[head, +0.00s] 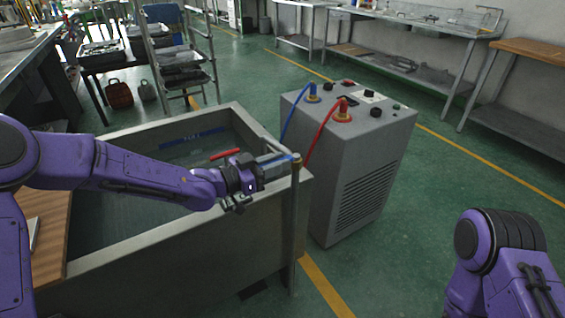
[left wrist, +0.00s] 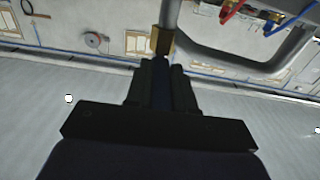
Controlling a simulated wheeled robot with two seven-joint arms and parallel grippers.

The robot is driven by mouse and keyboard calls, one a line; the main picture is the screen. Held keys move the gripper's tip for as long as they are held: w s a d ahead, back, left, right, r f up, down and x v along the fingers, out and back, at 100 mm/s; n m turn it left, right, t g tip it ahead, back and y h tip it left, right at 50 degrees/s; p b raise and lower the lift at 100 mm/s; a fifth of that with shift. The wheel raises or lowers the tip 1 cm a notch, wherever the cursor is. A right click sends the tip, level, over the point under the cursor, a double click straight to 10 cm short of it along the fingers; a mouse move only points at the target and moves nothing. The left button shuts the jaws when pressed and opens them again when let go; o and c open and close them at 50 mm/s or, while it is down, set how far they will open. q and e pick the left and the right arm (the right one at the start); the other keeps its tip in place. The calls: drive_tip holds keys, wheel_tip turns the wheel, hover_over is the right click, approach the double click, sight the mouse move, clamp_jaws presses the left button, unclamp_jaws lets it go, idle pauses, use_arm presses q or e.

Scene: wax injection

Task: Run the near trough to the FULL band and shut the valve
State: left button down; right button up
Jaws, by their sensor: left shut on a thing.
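The near trough (head: 150,254) is a large grey metal tank at the left centre. A blue band with faint lettering (head: 192,138) shows on its inner far wall; I cannot tell the liquid level against it. A standpipe (head: 291,225) rises at the trough's right corner, with a brass valve (head: 297,161) at its top. My left gripper (head: 283,162) reaches over the trough and is shut on the valve's blue handle, mostly hidden between the fingers. In the left wrist view the fingers (left wrist: 161,72) close just below the brass valve body (left wrist: 162,40). My right gripper is out of view.
A grey machine (head: 350,165) with red and blue hoses stands right of the trough. Benches (head: 400,55) line the back wall. Green floor is open at right.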

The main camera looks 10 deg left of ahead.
use_arm(q)
drive_tip(key=shift+w+r, duration=0.15)
drive_tip(key=shift+r, duration=0.45)
drive_tip(key=c, duration=1)
unclamp_jaws()
drive_tip(key=shift+o, duration=0.2)
drive_tip(key=shift+d+f, duration=0.1)
drive_tip(key=shift+f, duration=0.05)
drive_tip(key=shift+a+f, duration=0.15)
drive_tip(key=shift+a, duration=0.1)
drive_tip(key=v, duration=1)
